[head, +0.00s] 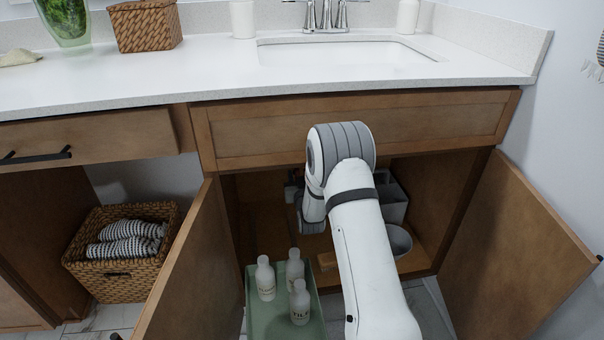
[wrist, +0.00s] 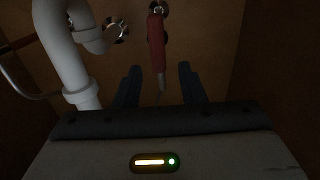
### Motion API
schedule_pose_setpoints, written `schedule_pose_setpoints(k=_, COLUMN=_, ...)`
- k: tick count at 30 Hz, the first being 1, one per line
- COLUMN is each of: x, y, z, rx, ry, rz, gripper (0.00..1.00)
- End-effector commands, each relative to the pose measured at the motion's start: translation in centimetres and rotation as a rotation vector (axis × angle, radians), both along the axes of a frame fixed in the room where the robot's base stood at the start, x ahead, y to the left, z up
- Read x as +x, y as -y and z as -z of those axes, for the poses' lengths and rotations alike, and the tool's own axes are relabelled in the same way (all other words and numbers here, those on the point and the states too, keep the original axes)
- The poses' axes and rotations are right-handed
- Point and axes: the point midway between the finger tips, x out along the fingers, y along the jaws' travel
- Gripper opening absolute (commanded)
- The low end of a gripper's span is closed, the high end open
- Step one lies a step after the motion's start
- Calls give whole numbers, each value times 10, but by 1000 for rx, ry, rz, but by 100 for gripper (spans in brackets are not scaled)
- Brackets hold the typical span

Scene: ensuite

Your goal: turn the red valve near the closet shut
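The red valve handle (wrist: 156,42) is in the upper middle of the wrist view, long and pointing down from a chrome fitting (wrist: 158,8) on the back wall. A pale thin piece shows at its lower end. In the head view my arm reaches into the cabinet under the sink. The valve cannot be made out there.
A white drain pipe (wrist: 66,50) runs close to the left finger. The cabinet's left door (head: 182,270) and right door (head: 535,255) stand open. A green tray (head: 262,322) with bottles (head: 265,278) sits in front. A grey bin (head: 397,240) stands inside, right of my arm.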

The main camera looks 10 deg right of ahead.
Motion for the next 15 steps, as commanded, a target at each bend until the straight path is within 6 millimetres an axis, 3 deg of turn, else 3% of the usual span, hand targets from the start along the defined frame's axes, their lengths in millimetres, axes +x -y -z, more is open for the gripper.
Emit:
schedule_pose_setpoints(k=6, x=27, y=1, z=1, rx=0, ry=1, rz=1, gripper=36)
schedule_pose_setpoints(k=15, x=32, y=1, z=-1, rx=-1, ry=-1, rz=1, gripper=36)
